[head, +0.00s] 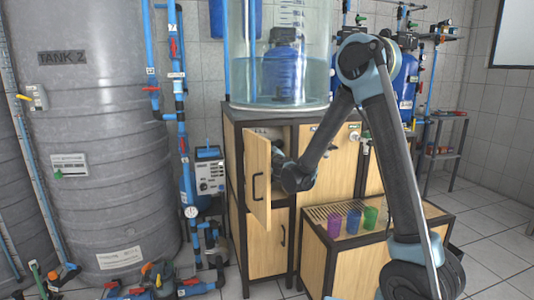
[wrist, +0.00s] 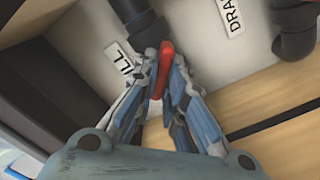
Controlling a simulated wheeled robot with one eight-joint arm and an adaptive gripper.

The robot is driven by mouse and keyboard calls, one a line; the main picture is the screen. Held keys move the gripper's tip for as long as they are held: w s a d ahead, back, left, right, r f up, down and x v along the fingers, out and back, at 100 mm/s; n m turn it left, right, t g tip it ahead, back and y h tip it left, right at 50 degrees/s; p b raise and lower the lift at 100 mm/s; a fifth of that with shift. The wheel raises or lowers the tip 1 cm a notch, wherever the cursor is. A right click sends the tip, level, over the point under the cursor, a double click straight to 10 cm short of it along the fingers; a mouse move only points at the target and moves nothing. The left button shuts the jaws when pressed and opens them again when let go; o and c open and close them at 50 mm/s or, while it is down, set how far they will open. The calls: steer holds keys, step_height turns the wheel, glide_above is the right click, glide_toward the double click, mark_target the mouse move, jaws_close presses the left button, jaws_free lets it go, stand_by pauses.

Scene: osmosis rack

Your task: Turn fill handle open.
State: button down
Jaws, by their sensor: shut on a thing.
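In the wrist view, the red fill handle (wrist: 163,72) stands beside a white label (wrist: 125,62) of which "ILL" shows. My gripper (wrist: 164,56) is shut on the handle, with one blue-grey finger on each side of it. The handle's pivot and valve body are mostly hidden by the fingers. In the head view, my arm reaches into the open upper compartment of the wooden cabinet (head: 268,262). The handle cannot be made out there, and my gripper is mostly hidden behind the open door (head: 257,180) and my wrist.
A second label (wrist: 231,16) reading "DRA" sits beside a dark pipe (wrist: 294,40). The open door stands close to my wrist. A glass tank (head: 310,50) stands on the cabinet. Coloured cups (head: 354,220) stand on the lower bench at right. Tank 2 (head: 100,130) is at left.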

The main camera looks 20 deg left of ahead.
steer(key=shift+s+f+n, duration=0.1)
steer(key=shift+n, duration=2.05)
steer(key=shift+s+f+n, duration=0.1)
steer(key=shift+n, duration=2.05)
steer(key=c, duration=1.7)
jaws_free()
steer(key=shift+w, duration=0.1)
steer(key=shift+o, duration=0.2)
steer(key=v, duration=0.7)
steer(key=shift+d, duration=0.15)
